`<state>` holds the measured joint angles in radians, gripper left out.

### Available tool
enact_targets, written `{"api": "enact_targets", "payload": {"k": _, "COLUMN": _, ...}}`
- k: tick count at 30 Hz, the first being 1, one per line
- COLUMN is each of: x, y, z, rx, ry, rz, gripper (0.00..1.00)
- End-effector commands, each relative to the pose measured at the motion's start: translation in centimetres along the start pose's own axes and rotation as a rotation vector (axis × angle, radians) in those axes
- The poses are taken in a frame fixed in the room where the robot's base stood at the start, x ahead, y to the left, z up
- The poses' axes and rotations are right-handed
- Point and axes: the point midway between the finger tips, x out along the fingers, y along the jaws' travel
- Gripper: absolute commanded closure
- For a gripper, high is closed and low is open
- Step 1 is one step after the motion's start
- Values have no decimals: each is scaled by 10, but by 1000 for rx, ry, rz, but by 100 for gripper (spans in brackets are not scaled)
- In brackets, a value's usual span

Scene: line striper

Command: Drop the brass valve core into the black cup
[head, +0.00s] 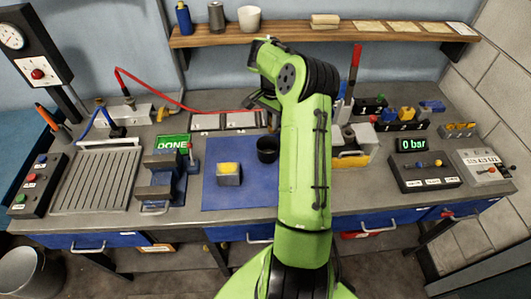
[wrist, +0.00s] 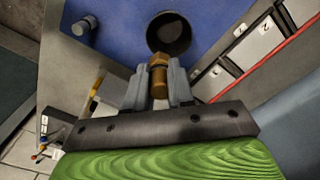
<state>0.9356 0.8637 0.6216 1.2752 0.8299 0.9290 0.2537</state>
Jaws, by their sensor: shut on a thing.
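The brass valve core (wrist: 158,76) is held between the two fingers of my gripper (wrist: 158,85) in the wrist view. Its tip sticks out beyond the fingertips, toward the black cup. The black cup (wrist: 169,33) stands open on the blue mat (wrist: 120,28), just ahead of the core in that picture. The height of the core relative to the rim cannot be told. In the head view the black cup (head: 266,150) stands on the right part of the blue mat (head: 240,195), just left of my green arm. The core is not seen in the head view.
A grey block with a yellow top (head: 229,173) sits on the mat left of the cup. A vise (head: 161,180) stands further left. Numbered trays (head: 230,121) lie behind the mat, with a red hose (head: 170,98) near them. A small grey cylinder (wrist: 84,26) shows in the wrist view.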

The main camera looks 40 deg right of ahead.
Motion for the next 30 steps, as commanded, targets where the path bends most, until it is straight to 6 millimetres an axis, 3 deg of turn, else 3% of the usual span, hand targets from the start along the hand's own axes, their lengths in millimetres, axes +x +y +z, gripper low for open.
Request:
{"api": "enact_targets", "payload": {"k": 1, "x": 15, "y": 1, "z": 0, "rx": 0, "ry": -2, "rz": 1, "gripper": 100}}
{"api": "enact_targets", "payload": {"k": 7, "x": 44, "y": 1, "z": 0, "rx": -1, "ry": -2, "rz": 0, "gripper": 100}}
{"api": "enact_targets", "payload": {"k": 16, "x": 46, "y": 1, "z": 0, "rx": -1, "ry": 0, "rz": 0, "gripper": 100}}
{"api": "enact_targets", "payload": {"k": 17, "x": 46, "y": 1, "z": 0, "rx": -1, "ry": 0, "rz": 0, "gripper": 74}}
{"api": "enact_targets", "payload": {"k": 22, "x": 46, "y": 1, "z": 0, "rx": -1, "ry": 0, "rz": 0, "gripper": 48}}
{"api": "enact_targets", "payload": {"k": 30, "x": 45, "y": 1, "z": 0, "rx": -1, "ry": 0, "rz": 1, "gripper": 48}}
